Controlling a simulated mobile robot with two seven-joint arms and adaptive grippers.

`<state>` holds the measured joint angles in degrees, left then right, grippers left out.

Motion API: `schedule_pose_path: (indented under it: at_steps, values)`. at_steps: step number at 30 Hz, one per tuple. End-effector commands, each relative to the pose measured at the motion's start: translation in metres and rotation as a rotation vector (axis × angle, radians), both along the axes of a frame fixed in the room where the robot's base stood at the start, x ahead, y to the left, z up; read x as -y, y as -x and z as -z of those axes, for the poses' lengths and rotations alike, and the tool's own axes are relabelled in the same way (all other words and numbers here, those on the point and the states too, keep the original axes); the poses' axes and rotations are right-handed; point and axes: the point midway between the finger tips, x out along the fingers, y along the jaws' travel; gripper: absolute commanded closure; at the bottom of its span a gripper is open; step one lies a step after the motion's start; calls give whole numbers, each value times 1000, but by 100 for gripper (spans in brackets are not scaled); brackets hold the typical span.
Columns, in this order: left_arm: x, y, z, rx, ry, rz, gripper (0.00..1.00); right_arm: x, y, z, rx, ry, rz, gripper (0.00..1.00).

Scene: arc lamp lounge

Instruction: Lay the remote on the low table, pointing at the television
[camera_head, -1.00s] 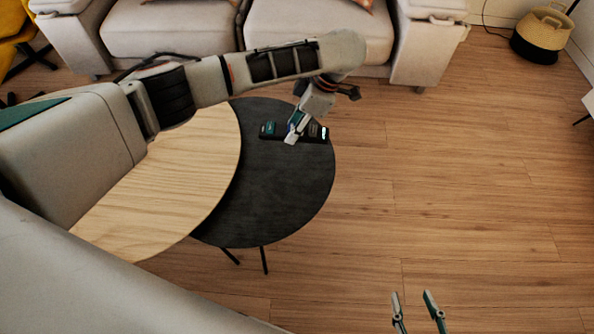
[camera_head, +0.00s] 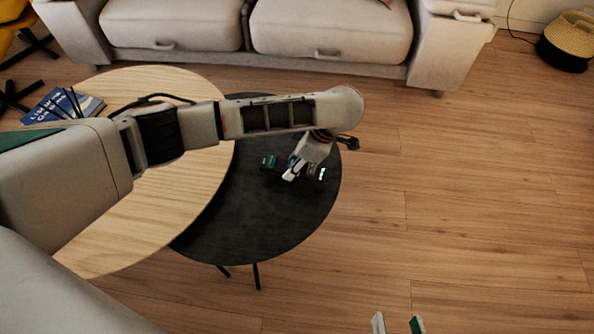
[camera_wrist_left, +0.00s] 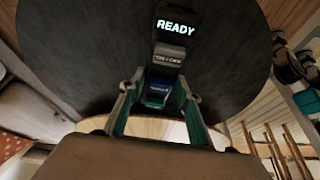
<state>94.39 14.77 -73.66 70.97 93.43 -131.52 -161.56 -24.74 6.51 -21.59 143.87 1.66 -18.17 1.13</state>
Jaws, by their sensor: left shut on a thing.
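The remote (camera_head: 269,162) is a dark bar with a lit end, lying across my left gripper (camera_head: 291,172) over the black round low table (camera_head: 255,215). In the left wrist view the remote (camera_wrist_left: 168,57) points away from the gripper, its lit screen reading "READY". My left gripper (camera_wrist_left: 155,92) is shut on its near end, a finger on each side. I cannot tell whether the remote touches the table. My right gripper (camera_head: 397,324) is at the bottom edge, fingertips apart, with nothing between them. No television shows in the head view.
A light wooden round table (camera_head: 140,225) overlaps the black one at the left, with a blue book (camera_head: 62,106) on it. A grey sofa (camera_head: 330,30) stands behind. A basket (camera_head: 567,42) is at the far right. Wooden floor (camera_head: 470,190) is open to the right.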

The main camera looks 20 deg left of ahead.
Motion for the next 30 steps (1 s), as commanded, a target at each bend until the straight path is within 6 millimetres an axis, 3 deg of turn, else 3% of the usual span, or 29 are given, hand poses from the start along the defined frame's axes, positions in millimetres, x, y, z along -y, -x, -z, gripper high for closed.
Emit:
schedule_pose_path:
  at_steps: [10, 12, 22, 23, 24, 25, 30]
  values:
    - [0, 3, 45, -8, 1, 0, 92, -26, 12, 11, -64, -206, 63, 60]
    - [0, 1, 46, -2, 0, 0, 96, -28, 12, 9, -66, -231, 72, 60]
    - [0, -1, 43, 4, 0, -1, 96, -28, 11, 7, -61, -235, 73, 60]
    - [0, -1, 44, 2, 1, 0, 65, -28, 11, 6, -60, -236, 73, 60]
    - [0, -1, 43, 4, 0, -1, 54, -28, 10, 6, -60, -236, 73, 60]
    - [0, -1, 43, 4, 0, -1, 50, -28, 10, 6, -60, -235, 73, 60]
    - [0, -1, 43, 4, 0, -1, 50, -28, 10, 6, -60, -235, 73, 60]
